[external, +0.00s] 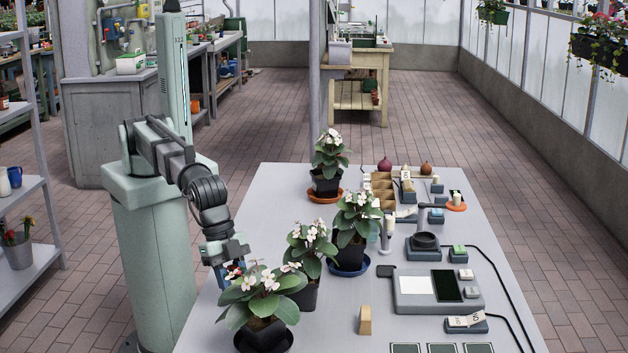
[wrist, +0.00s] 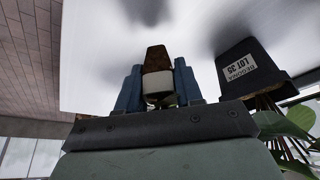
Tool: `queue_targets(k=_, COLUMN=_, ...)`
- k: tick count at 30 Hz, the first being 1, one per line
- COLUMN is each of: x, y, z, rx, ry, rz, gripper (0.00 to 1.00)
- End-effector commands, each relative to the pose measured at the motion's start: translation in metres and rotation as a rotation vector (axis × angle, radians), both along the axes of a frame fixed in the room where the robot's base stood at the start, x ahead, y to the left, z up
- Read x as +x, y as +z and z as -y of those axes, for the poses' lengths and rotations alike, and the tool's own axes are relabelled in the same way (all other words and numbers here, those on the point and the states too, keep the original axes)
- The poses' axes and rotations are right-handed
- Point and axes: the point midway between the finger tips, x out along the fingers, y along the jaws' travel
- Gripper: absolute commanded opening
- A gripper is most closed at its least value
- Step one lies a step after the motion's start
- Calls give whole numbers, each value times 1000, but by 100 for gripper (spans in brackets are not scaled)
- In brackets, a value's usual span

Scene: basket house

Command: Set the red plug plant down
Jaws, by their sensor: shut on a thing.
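My gripper (external: 230,270) is at the left edge of the grey table (external: 340,320), behind the leaves of the nearest potted plant, which partly hide it. In the wrist view my gripper's blue fingers (wrist: 158,90) are shut on the plug plant. The plug (wrist: 157,58) has a brown root ball and a white band, and its root end points toward the table surface. A dark shadow on the table lies apart from the plug, so it appears held above the surface. In the external view a small bit of red (external: 234,271) shows at the fingers. Most of the plant is hidden.
White-flowered plants in black pots stand close by, the nearest (external: 262,330) beside my gripper. One black pot (wrist: 250,72) is right of the plug in the wrist view. A wooden block (external: 365,321) and a grey panelled device (external: 410,302) stand farther right.

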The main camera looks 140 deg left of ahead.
Motion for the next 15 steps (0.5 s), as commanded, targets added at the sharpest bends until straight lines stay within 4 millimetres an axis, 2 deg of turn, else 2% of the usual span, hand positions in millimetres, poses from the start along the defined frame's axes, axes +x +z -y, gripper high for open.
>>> queue_targets(k=6, x=0, y=-26, z=0, rx=0, ry=0, rz=-2, gripper=7)
queue_targets(k=15, x=0, y=-28, z=0, rx=0, ry=0, rz=0, gripper=7)
